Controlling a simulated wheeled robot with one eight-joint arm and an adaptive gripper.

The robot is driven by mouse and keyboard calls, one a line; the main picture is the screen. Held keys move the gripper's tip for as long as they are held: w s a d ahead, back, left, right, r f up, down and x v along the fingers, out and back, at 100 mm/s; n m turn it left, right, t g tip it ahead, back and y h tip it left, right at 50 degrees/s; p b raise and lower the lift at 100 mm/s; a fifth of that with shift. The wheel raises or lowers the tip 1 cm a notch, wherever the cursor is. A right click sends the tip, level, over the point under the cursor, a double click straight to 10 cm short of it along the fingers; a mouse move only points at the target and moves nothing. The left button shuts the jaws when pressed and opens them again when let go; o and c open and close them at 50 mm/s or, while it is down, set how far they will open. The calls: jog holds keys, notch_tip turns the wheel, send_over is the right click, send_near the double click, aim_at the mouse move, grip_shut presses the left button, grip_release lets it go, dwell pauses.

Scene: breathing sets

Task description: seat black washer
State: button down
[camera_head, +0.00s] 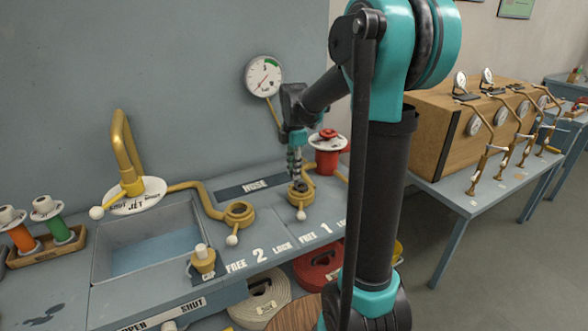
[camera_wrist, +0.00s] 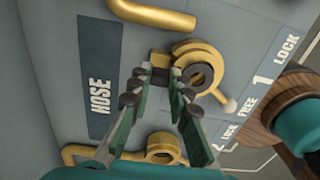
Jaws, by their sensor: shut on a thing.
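My gripper (camera_head: 295,172) points down just above the brass coupling of station 1 (camera_head: 301,198). In the wrist view my gripper (camera_wrist: 162,80) has its fingertips close together beside the round mouth of the same coupling (camera_wrist: 219,68). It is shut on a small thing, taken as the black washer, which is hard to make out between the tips. A dark round area shows inside the coupling mouth; I cannot tell whether it is the washer or shadow. The coupling of station 2 (camera_head: 240,212) stands to the left, and also shows in the wrist view (camera_wrist: 163,148).
A brass cap piece (camera_head: 203,262) stands in front of the sink (camera_head: 150,225). A gauge (camera_head: 264,76) and a red-topped valve (camera_head: 328,150) are behind my gripper. Brass pipes run close to the couplings. Hose rolls (camera_head: 262,298) lie under the bench.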

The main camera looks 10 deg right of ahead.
jog(key=shift+f, duration=0.65)
jog(key=c, duration=1.3)
grip_release()
jog(key=shift+f, duration=0.1)
jog(key=shift+c, duration=0.2)
notch_tip(320, 180, up, 12)
